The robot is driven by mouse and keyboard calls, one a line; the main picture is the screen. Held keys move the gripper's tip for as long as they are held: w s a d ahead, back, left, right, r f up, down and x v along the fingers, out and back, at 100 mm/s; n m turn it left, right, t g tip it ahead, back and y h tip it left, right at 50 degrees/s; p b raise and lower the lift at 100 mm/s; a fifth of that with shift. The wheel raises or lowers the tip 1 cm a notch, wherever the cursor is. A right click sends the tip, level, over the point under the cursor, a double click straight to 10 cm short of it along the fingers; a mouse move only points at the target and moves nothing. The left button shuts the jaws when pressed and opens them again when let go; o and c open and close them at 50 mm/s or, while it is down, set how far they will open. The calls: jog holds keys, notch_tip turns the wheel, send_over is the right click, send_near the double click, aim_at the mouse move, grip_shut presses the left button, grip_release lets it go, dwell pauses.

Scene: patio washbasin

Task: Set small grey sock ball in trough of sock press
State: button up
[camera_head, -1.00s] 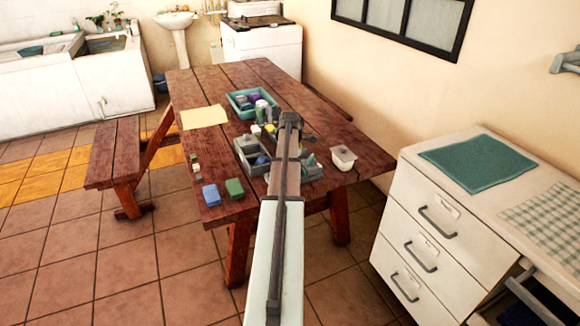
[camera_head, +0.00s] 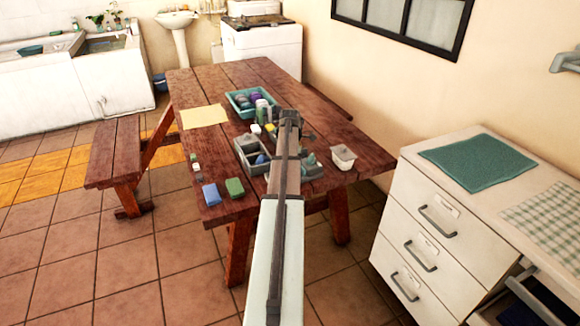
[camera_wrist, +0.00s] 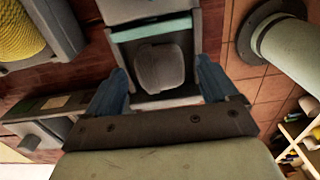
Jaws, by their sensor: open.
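In the wrist view a small grey rounded ball (camera_wrist: 160,68), which looks like the sock ball, lies inside a narrow grey walled trough (camera_wrist: 119,97) with a teal strip across its far end. My gripper (camera_wrist: 160,88) is open. Its two blue fingers stand apart on the left and right of the ball and trough, with a gap to the ball visible on each side. In the head view my arm hides the gripper and the ball. Part of a grey fixture (camera_head: 313,171) shows just right of the arm on the table.
A grey divided box (camera_head: 246,146) stands left of the arm, and a teal tray (camera_head: 233,105) with several balls behind it. A white tub (camera_head: 343,157) is to the right. Blue (camera_head: 211,194) and green (camera_head: 235,187) blocks lie near the front edge. In the wrist view, a yellow ball (camera_wrist: 22,30) sits nearby.

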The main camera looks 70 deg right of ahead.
notch_tip(320, 180, up, 13)
jog(key=shift+r, duration=0.15)
dwell(0.4)
